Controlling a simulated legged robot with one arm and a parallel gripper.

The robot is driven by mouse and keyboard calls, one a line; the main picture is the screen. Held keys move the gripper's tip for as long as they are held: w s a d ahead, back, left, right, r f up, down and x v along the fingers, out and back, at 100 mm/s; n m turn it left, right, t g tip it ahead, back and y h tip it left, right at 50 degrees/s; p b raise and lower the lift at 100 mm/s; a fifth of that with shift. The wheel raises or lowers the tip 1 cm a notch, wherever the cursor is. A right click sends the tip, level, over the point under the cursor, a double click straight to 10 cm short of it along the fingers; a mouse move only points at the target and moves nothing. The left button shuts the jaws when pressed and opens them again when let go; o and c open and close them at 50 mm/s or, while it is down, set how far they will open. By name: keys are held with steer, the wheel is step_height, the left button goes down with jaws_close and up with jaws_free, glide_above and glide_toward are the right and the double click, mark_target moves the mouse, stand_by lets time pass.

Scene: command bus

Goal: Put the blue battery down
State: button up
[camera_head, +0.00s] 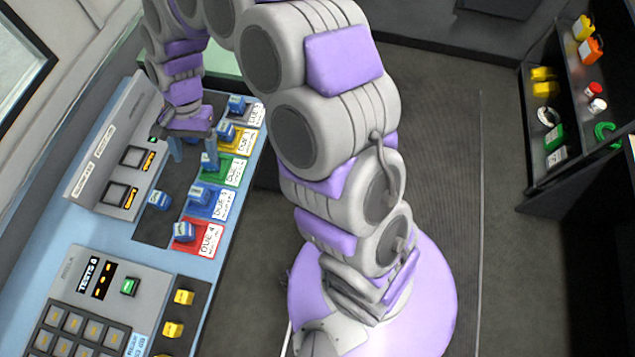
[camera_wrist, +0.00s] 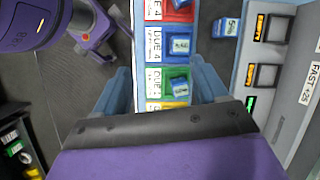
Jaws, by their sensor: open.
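My gripper (camera_head: 194,155) is open over the battery panel, with its blue fingers spread apart; it also shows in the wrist view (camera_wrist: 160,66). A blue battery (camera_wrist: 179,87) sits in the green slot, between the fingers in the wrist view, with no visible grip on it. Other blue batteries sit on the blue slot (camera_head: 199,193) and the red slot (camera_head: 183,232). One more blue battery (camera_head: 160,200) stands on the dark strip left of the slots; it shows beyond the right finger in the wrist view (camera_wrist: 226,27). I cannot tell which battery the task names.
The colored slots carry labels such as DUE 4. A charger panel with small displays (camera_head: 130,155) rises left of the dark strip. A keypad console (camera_head: 85,310) is nearer the front. A shelf of small items (camera_head: 575,100) stands at the right, across open floor.

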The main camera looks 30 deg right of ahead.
steer(key=s+d+r+n+h, duration=0.1)
steer(key=s+d+r+n, duration=0.3)
steer(key=s+d+r, duration=0.55)
steer(key=s+d+n+h, duration=0.1)
steer(key=s+d, duration=0.4)
steer(key=s, duration=0.3)
steer(key=s+d+r+t, duration=0.1)
steer(key=s+d, duration=0.5)
steer(key=s, duration=0.3)
steer(key=shift+n+h, duration=0.4)
steer(key=shift+r, duration=0.1)
